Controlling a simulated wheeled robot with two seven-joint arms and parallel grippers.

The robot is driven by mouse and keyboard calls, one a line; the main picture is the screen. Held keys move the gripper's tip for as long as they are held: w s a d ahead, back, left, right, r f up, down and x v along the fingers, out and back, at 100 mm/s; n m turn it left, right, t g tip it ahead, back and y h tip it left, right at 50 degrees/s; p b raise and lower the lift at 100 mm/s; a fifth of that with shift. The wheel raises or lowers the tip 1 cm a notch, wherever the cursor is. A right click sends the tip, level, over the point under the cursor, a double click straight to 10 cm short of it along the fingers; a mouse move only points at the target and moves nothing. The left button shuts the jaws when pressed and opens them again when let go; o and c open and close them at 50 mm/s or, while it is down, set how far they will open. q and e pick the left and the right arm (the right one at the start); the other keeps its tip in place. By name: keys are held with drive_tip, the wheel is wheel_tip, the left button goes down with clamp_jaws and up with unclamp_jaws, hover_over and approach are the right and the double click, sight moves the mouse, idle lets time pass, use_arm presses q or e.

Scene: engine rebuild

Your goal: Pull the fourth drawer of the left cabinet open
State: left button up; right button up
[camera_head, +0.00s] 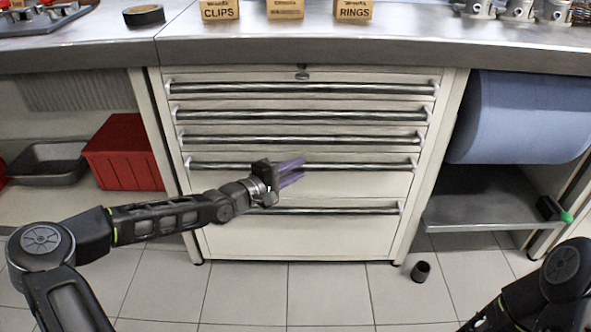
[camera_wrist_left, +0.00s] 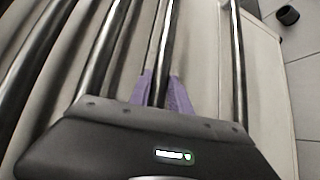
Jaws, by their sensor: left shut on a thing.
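The cabinet (camera_head: 300,238) has several drawers with long bar handles. The fourth drawer's handle (camera_head: 350,165) is the second bar from the bottom, and its drawer looks flush with the others. My left gripper (camera_head: 292,172) reaches in from the left with purple fingers at the middle of that handle. In the left wrist view the fingers (camera_wrist_left: 162,92) lie on either side of the fourth handle bar (camera_wrist_left: 163,40), shut on it. The bottom drawer's handle (camera_wrist_left: 238,60) runs to the right of them. My right gripper is out of view; only part of its arm shows at lower right.
A worktop (camera_head: 330,52) overhangs the drawers. A red bin (camera_head: 125,155) and a grey tray (camera_head: 48,163) sit on the left shelf. A blue roll (camera_head: 525,115) hangs at right. A small black cup (camera_head: 420,271) lies on the otherwise clear floor.

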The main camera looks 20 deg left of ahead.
use_arm(q)
clamp_jaws()
idle(0.9)
